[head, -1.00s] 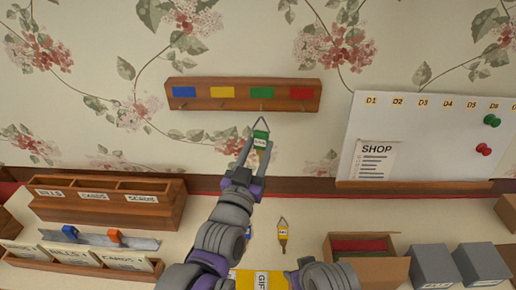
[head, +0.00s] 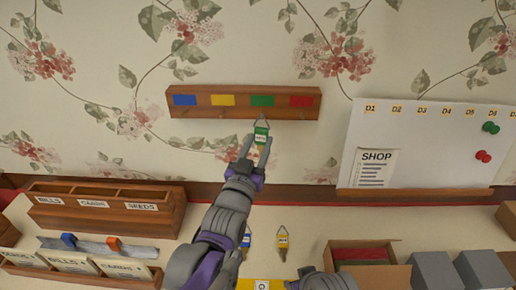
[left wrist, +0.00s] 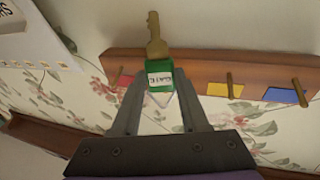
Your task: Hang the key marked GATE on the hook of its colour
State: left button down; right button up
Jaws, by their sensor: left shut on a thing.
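My left gripper (head: 259,146) is shut on a key with a green tag (head: 261,135). Its wire loop points up, just under the green square (head: 262,100) of the wooden hook rack (head: 212,112). I cannot tell whether the loop is around the green hook. In the left wrist view the green tag (left wrist: 161,78), with a white label that seems to read GATE, sits between the fingers (left wrist: 160,100). The brass key (left wrist: 156,38) sticks out above it. The green square is hidden there; red, yellow and blue show. My right gripper is not in view.
A blue-tagged key (head: 246,240) and a yellow-tagged key (head: 282,240) lie on the counter below. A white board (head: 425,150) with pins hangs right of the rack. Wooden sorting boxes (head: 105,215) stand left, an open carton (head: 370,278) right. The wall around the rack is clear.

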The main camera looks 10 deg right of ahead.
aim_at(256, 144)
pick_arm(q)
jog(key=shift+w+d+f, duration=0.1)
jog(key=shift+w+d, duration=0.1)
jog(key=shift+w, duration=0.6)
jog(key=shift+w+d+f, duration=0.1)
jog(key=shift+w+d, duration=0.1)
jog(key=shift+w, duration=0.55)
jog(key=shift+w+d+f, duration=0.2)
jog(key=shift+w+f, duration=0.2)
jog(key=shift+w, duration=0.15)
jog(key=shift+c, duration=1.7)
grip_release()
